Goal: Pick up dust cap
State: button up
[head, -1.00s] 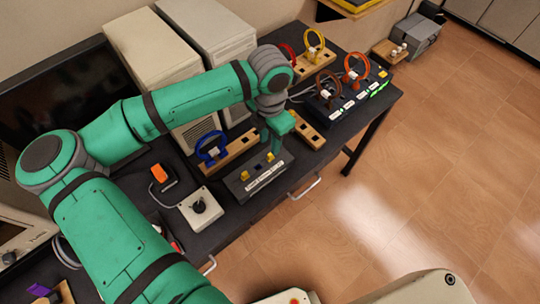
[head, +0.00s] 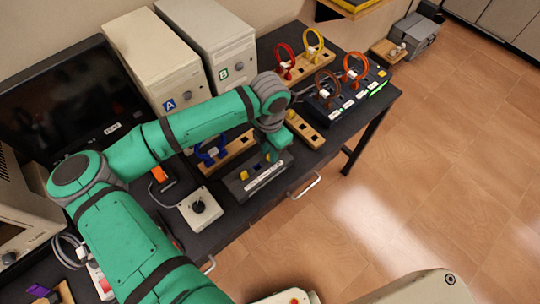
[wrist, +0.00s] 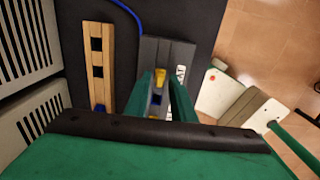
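Small yellow dust caps sit on the dark grey panel box (head: 240,191) near the table's front edge. The right-hand yellow cap (head: 267,156) is right beside my gripper (head: 279,158). The other yellow cap (head: 244,175) stands further left on the box. In the wrist view, a yellow cap (wrist: 160,76) shows between and just beyond the tips of my two green fingers (wrist: 162,80). The fingers are apart, with a dark blue-grey port visible in the gap. Whether a finger touches the cap cannot be told. A second yellow bit (wrist: 153,117) is partly hidden between the fingers.
A wooden block (head: 237,146) with a blue loop (head: 208,152) is behind the box. Another wooden block (head: 305,130) is to the right. A white knob box (head: 200,209) stands at the left. Two computer towers (head: 165,65) stand at the back.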

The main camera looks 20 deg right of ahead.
grip_shut()
jog(key=shift+w+r, duration=0.1)
jog(key=shift+r, duration=0.1)
jog(key=shift+r, duration=0.2)
notch_tip(320, 180, up, 2)
jog(key=shift+a+r, duration=0.1)
jog(key=shift+r, duration=0.05)
jog(key=s+d+r, duration=0.3)
jog(key=s+r, duration=0.7)
jog(key=s, duration=0.4)
